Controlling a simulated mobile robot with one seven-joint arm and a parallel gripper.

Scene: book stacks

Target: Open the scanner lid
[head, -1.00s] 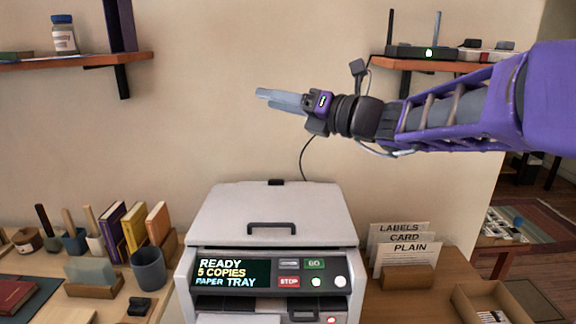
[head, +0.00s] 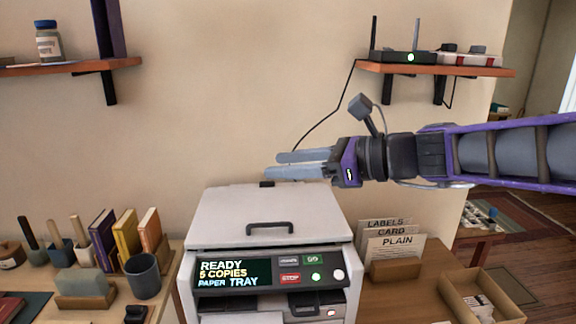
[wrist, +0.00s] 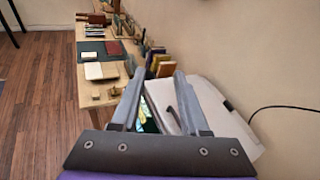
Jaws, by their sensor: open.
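The scanner (head: 268,219) is a pale grey machine with its lid closed. A dark handle (head: 270,228) sits at the lid's front edge. A control panel (head: 236,272) below reads "READY 5 COPIES PAPER TRAY". My gripper (head: 272,165) is open and empty, in the air above the back of the lid, with its fingers pointing left. In the wrist view, the fingers (wrist: 156,97) are spread, with the lid (wrist: 205,100) and its handle (wrist: 172,118) seen beyond and between them.
A paper holder (head: 395,268) marked LABELS, CARD and PLAIN stands right of the scanner, by an open wooden box (head: 480,282). Books (head: 126,232) and a grey cup (head: 142,276) stand to the left. Wall shelves (head: 440,69) flank the clear wall above.

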